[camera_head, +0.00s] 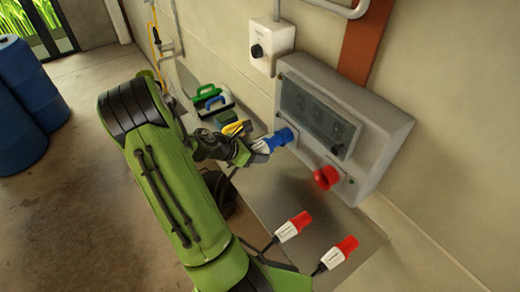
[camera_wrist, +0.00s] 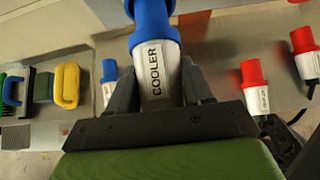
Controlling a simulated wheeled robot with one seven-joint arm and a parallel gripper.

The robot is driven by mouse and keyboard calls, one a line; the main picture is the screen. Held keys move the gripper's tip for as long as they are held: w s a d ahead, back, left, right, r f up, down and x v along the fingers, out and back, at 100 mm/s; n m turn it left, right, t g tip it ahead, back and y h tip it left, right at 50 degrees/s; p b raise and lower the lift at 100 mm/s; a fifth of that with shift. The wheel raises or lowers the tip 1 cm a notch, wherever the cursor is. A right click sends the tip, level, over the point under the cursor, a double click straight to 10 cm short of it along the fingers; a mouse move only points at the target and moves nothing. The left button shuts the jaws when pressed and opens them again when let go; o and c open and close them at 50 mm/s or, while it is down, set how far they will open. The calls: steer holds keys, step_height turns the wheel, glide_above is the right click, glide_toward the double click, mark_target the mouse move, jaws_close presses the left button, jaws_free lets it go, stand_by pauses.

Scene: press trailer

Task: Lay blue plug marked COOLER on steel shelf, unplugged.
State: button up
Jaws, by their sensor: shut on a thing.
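The blue plug marked COOLER (camera_wrist: 157,75) has a white body and a blue front end. My gripper (camera_head: 250,152) is shut on its white body, with one finger on each side in the wrist view (camera_wrist: 156,88). In the head view the plug (camera_head: 263,147) points up and right to the blue socket (camera_head: 284,136) on the grey panel box. Its blue end meets the socket; I cannot tell how deep it sits. The steel shelf (camera_head: 265,198) lies below the panel, partly hidden by my arm.
Two red-and-white plugs (camera_head: 293,227) (camera_head: 334,254) lie on the shelf's near end. A red socket (camera_head: 326,178) juts from the panel (camera_head: 372,112). Another blue-and-white plug (camera_wrist: 109,82) shows in the wrist view. Yellow (camera_head: 236,128) and green (camera_head: 207,92) items stand at the far end.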

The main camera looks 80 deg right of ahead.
steer(key=shift+w+a+p, duration=0.3)
steer(key=shift+w+a, duration=1.15)
steer(key=shift+a, duration=0.2)
steer(key=shift+y, duration=0.3)
steer(key=f+b, duration=0.5)
steer(key=f, duration=0.1)
steer(key=d+f+b, duration=0.1)
steer(key=f+b, duration=0.4)
steer(key=b, duration=0.1)
steer(key=s+d+f+b, duration=0.1)
steer(key=f+b, duration=0.5)
steer(key=shift+f, duration=0.35)
steer(key=o, duration=1.2)
steer(key=shift+o, duration=0.2)
